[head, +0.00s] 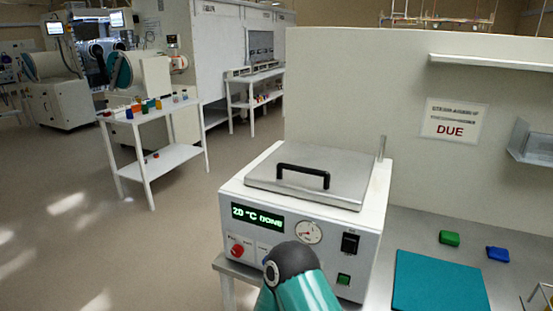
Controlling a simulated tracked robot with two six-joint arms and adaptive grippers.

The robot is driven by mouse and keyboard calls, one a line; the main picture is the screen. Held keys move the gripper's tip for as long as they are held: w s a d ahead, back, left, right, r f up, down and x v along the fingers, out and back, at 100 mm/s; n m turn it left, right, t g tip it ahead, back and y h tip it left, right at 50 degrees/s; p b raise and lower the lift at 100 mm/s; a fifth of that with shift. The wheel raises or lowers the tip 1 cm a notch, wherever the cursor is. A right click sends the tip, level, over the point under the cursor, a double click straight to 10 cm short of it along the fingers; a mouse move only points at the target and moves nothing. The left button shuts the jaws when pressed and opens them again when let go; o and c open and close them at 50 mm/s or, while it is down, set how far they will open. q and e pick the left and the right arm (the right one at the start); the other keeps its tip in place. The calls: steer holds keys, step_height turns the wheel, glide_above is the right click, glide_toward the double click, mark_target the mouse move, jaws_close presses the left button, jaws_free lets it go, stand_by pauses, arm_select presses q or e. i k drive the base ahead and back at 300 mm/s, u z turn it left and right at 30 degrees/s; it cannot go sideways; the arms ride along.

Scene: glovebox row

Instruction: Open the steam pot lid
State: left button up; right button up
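The steam pot is a white box-shaped unit (290,246) on a grey bench in the middle of the head view. Its flat metal lid (345,190) lies shut on top, with a black bar handle (303,176) near the front edge. The front panel has a green display (257,218) reading "20 °C" and a word like "DONE", a round gauge (308,232) and a red knob (237,251). A teal link of my arm with a dark joint rises in front of the pot and hides part of its lower front. Neither gripper shows.
A teal mat (440,283), a green block (449,238) and a blue block (498,254) lie on the bench (400,225) to the right. A thin metal post (381,147) stands at the pot's back right. A wall with a "DUE" sign (454,121) is behind.

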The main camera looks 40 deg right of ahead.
mark_target(337, 177)
steer(key=u, duration=1.2)
steer(key=i, duration=0.1)
steer(key=z, duration=2.8)
steer(key=k, duration=0.9)
steer(key=z, duration=0.05)
steer(key=i, duration=0.9)
steer(key=z, duration=0.65)
